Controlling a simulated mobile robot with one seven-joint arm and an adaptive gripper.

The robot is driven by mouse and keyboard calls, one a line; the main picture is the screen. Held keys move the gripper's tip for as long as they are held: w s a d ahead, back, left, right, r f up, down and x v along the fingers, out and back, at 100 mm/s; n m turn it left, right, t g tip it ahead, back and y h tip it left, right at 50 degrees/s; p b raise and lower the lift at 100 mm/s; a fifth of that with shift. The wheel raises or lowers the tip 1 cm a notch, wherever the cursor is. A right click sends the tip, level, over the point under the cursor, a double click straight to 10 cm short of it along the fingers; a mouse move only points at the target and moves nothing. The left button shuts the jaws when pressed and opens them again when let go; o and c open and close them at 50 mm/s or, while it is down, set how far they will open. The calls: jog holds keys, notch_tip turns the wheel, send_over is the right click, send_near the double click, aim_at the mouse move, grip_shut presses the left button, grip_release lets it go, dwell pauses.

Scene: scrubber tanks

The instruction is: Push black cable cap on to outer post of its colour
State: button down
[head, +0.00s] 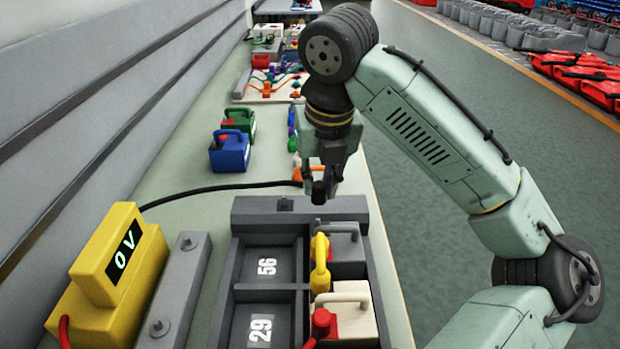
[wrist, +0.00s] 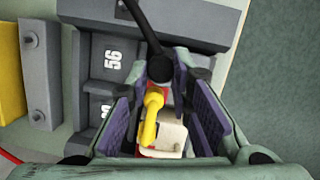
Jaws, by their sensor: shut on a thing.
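My gripper (head: 321,188) points down above the far end of a dark grey tray (head: 230,285). It is shut on the black cable cap, which shows in the wrist view (wrist: 160,68) near the fingertips. The black cable (head: 215,188) runs from the cap to the yellow meter (head: 120,260), which reads 0 V. A grey battery (head: 349,255) sits in the tray's far right compartment, beyond a cream battery (head: 352,318). A yellow connector (head: 319,268) spans them on their left side. The black outer post cannot be made out; my gripper and the cap cover part of the wrist view.
A red cap (head: 322,321) sits by the cream battery. Compartments marked 56 and 29 look empty. A grey bar (head: 178,285) lies between tray and meter. Blue (head: 230,150) and green (head: 240,120) batteries stand farther back. The wall bounds the left.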

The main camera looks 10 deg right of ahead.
aim_at(319, 203)
dwell(0.3)
jog(key=shift+s+b+x, duration=0.25)
jog(key=shift+b+x, duration=0.3)
jog(key=shift+x, duration=0.5)
jog(key=shift+s+b+x, duration=0.25)
jog(key=shift+b+x, duration=0.3)
jog(key=shift+x, duration=0.55)
jog(key=shift+f, duration=0.15)
jog(key=shift+p, duration=0.65)
jog(key=shift+f, duration=0.15)
jog(key=shift+s+b+x, duration=0.2)
jog(key=shift+b+x, duration=0.45)
jog(key=shift+x, duration=0.2)
jog(key=c, duration=1.4)
grip_release()
jog(key=shift+o, duration=0.3)
jog(key=o, duration=0.5)
jog(key=shift+c, duration=0.2)
